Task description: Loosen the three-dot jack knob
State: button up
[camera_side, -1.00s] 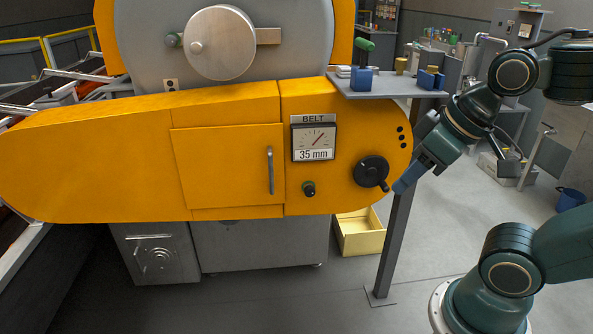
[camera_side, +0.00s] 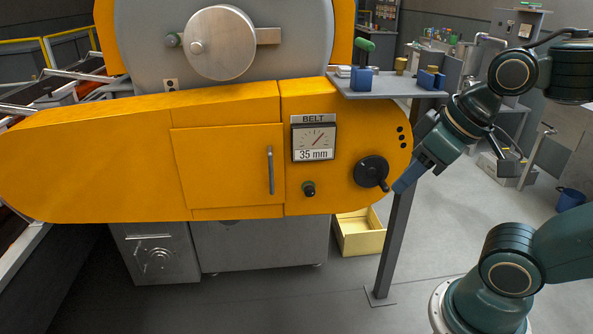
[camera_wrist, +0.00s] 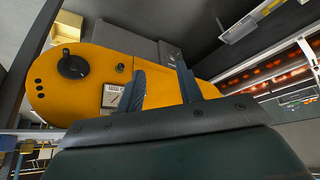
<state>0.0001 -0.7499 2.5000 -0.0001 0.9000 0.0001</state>
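The three-dot jack knob (camera_side: 371,171) is a black round knob with a small grip at its lower right, on the right end of the yellow belt housing (camera_side: 80,160). Three black dots (camera_side: 401,137) mark the housing to its upper right. In the wrist view the knob (camera_wrist: 73,66) is at the upper left, outside the fingers. My gripper (camera_side: 404,182) is just right of the knob in the side view; I cannot tell the gap in depth. In the wrist view my gripper (camera_wrist: 158,78) has its two blue fingers apart, with nothing held between them.
A belt gauge (camera_side: 314,141) reads 35 mm. A smaller black knob (camera_side: 308,189) sits below it, and a door handle (camera_side: 270,170) is farther left. A grey shelf (camera_side: 385,87) with small blue blocks juts out above my gripper, on a post (camera_side: 392,245).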

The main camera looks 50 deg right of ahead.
jog(key=o, duration=0.4)
jog(key=w+d+f+m+h, duration=0.4)
jog(key=w+d+f+m, duration=0.2)
jog(key=w+d, duration=0.3)
jog(key=w+d+f+m+h, duration=0.55)
jog(key=w+d+m, duration=0.2)
jog(key=w, duration=0.45)
jog(key=n+t, duration=0.3)
jog(key=t, duration=0.2)
send_near(311, 192)
jog(key=r+v, duration=0.1)
jog(key=v, duration=0.3)
jog(key=shift+s+d+f+y, duration=0.1)
jog(key=shift+y, duration=0.25)
jog(key=shift+d, duration=0.1)
jog(key=shift+x, duration=6.8)
